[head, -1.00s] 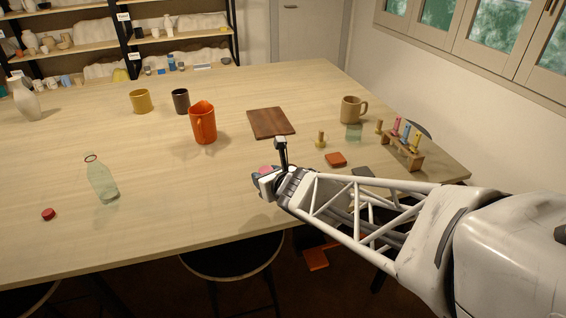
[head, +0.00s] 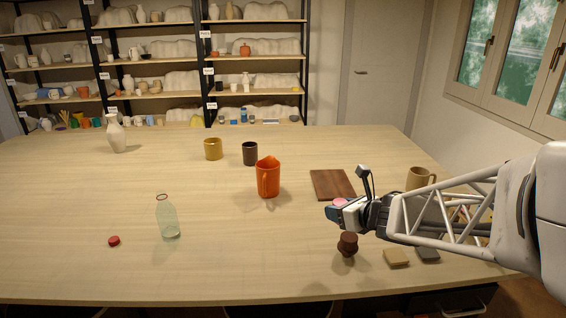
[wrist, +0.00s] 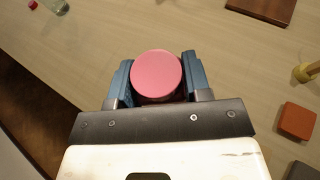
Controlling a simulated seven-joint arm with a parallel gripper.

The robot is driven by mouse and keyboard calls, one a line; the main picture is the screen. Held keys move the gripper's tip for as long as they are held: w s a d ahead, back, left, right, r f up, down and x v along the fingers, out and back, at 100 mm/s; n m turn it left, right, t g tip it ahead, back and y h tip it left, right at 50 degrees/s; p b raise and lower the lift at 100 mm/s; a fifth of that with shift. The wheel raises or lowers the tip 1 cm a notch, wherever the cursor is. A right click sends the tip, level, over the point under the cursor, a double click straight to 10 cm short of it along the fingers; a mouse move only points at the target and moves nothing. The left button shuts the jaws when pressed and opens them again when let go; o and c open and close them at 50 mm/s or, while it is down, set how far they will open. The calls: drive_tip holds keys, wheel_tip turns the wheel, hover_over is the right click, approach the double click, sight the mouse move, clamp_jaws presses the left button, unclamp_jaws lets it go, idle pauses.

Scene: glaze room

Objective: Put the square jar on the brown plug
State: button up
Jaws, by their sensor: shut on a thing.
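My gripper (head: 337,211) is shut on a round, pink-topped thing (wrist: 157,75), seen from above between the blue fingers in the wrist view. Its sides are hidden, so I cannot tell its shape below the top. The brown plug (head: 347,243) is a dark brown piece with a wide top and narrower foot, on the table just below my gripper in the head view. It is hidden in the wrist view. I cannot make out a square jar; a pale greenish glass piece near the tan mug in the earlier frame is now behind my arm.
A wooden board (head: 331,184) lies behind my gripper. A tan tile (head: 397,257) and a dark tile (head: 427,254) lie to the right, an orange tile (wrist: 297,121) too.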

sight(349, 237)
drive_tip(key=shift+w+d+r+n+g+y, duration=0.15)
drive_tip(key=shift+d+r+n+y, duration=0.1)
drive_tip(key=shift+d, duration=0.15)
drive_tip(key=shift+w+d+r+n+g+y, duration=0.15)
drive_tip(key=shift+d+r, duration=0.05)
drive_tip(key=shift+d, duration=0.2)
drive_tip(key=shift+w+d+r+n+g+y, duration=0.15)
drive_tip(key=shift+d+n+g+y, duration=0.2)
drive_tip(key=shift+d, duration=0.25)
drive_tip(key=shift+s+d+r+n+g+y, duration=0.15)
drive_tip(key=shift+d+n+g+y, duration=0.1)
drive_tip(key=shift+d+n+y, duration=0.25)
drive_tip(key=shift+w+d, duration=0.1)
drive_tip(key=shift+f, duration=2)
drive_tip(key=shift+f, duration=0.1)
drive_tip(key=shift+f, duration=1.9)
drive_tip(key=shift+f, duration=0.1)
